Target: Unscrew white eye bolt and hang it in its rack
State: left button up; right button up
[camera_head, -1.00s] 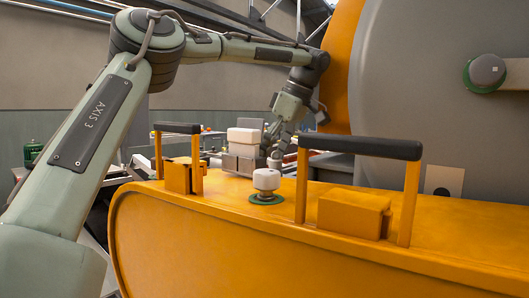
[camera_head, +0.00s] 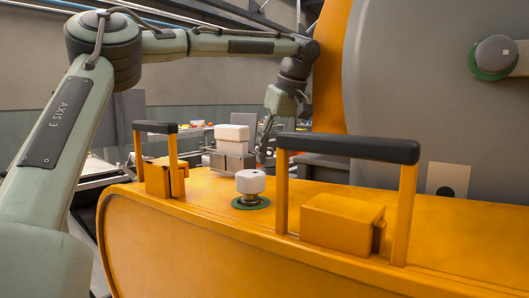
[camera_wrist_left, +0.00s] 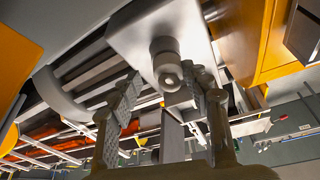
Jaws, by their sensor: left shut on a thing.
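My left gripper (camera_head: 264,150) reaches down behind the orange housing, just right of a white block on a grey metal box. In the left wrist view its two textured fingers (camera_wrist_left: 166,98) stand on either side of a pale round eye bolt (camera_wrist_left: 167,62). The eye bolt's ring end faces the camera, in front of a light grey plate. The gripper is shut on the eye bolt, though the finger contact is hard to see. In the head view the eye bolt cannot be made out. I cannot identify the rack. My right gripper is out of view.
A white knob (camera_head: 250,182) on a green base stands on the orange housing (camera_head: 180,225). Two black-topped handles (camera_head: 346,147) (camera_head: 155,127) rise from the housing. The white block (camera_head: 235,133) sits on the grey box (camera_head: 230,158). A large drum (camera_head: 430,80) stands at right.

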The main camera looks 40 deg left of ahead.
pick_arm(q)
jog(key=m, duration=0.2)
jog(key=shift+d+m+t, duration=0.1)
jog(key=shift+m+t, duration=0.2)
jog(key=shift+t, duration=0.1)
jog(key=shift+s+r+m+t+h, duration=0.1)
jog(key=shift+s+m+t+h, duration=0.25)
jog(key=shift+m, duration=0.45)
jog(key=shift+f+m, duration=0.2)
jog(key=shift+m, duration=0.6)
jog(key=shift+s, duration=0.15)
